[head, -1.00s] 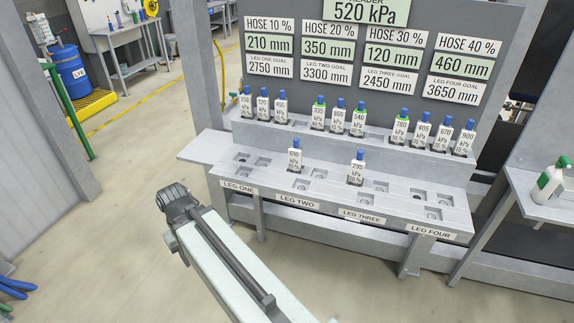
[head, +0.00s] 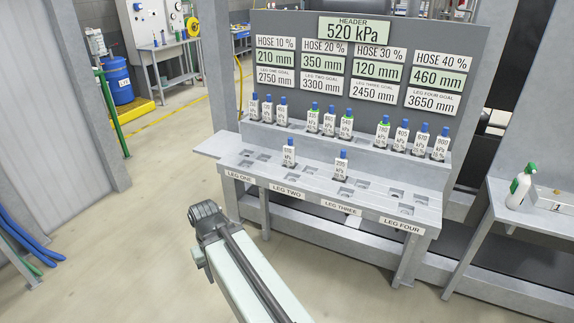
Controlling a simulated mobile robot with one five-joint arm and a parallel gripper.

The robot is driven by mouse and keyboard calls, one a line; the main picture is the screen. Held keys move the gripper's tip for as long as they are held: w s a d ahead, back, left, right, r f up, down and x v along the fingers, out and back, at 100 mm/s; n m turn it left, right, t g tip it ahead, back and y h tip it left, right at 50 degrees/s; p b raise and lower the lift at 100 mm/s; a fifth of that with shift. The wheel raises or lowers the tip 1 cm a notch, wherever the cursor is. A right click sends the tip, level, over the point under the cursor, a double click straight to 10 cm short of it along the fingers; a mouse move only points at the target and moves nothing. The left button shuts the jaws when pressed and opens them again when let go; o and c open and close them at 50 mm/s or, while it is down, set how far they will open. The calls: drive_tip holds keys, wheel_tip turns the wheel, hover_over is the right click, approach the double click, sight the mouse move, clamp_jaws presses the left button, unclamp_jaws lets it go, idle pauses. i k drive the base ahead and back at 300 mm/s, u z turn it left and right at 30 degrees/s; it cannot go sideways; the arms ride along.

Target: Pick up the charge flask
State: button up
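A white bottle with a green top (head: 520,187) stands upright on a side bench at the right. It is the only flask-like thing apart from the rack, and no label naming it as the charge flask can be read. My arm (head: 240,265) rises from the bottom of the view to a dark joint left of the rack, far from this bottle. My gripper's fingers do not show.
A grey rack (head: 210,146) fills the middle, with leg labels and several small blue- or green-capped canisters, two on its lower shelf. The bottle's side bench (head: 540,222) is at right. Open floor (head: 130,240) lies at left. A blue drum (head: 116,80) is farther back.

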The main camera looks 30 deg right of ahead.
sight(289, 149)
drive_tip(key=z, duration=0.15)
drive_tip(key=i, duration=1.4)
drive_tip(key=u, duration=0.05)
